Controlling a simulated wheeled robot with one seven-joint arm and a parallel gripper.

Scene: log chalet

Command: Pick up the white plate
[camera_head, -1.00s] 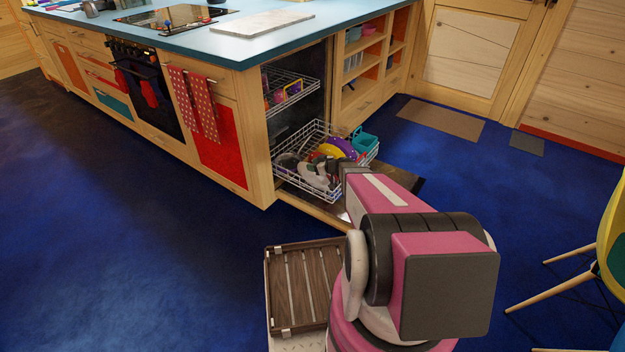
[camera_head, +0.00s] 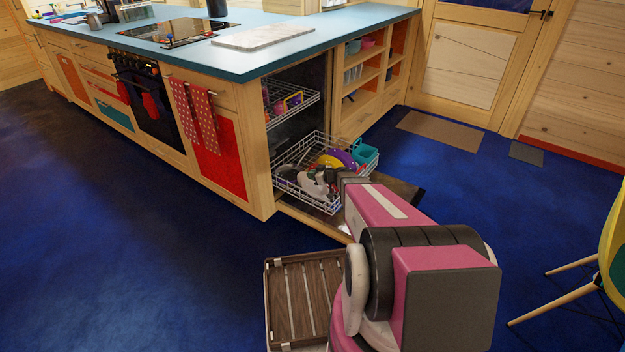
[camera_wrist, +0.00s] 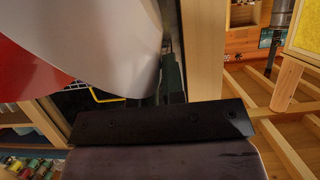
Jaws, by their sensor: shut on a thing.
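The white plate (camera_wrist: 120,35) fills the upper left of the wrist view, close to the camera, with its curved edge toward the middle. My gripper (camera_wrist: 168,82) shows at that edge, with a dark finger against the plate, and is shut on it. The contact itself is partly hidden. In the head view my arm reaches to the lower dishwasher rack (camera_head: 283,181), and its wrist hides the gripper. I cannot pick out the white plate for sure there.
The lower rack is pulled out and holds a purple dish (camera_head: 343,158), a yellow dish (camera_head: 328,160) and a teal container (camera_head: 364,153). The upper rack (camera_head: 303,106) is above it. A red surface (camera_wrist: 25,75) is beside the plate. The blue floor (camera_head: 130,240) at left is clear.

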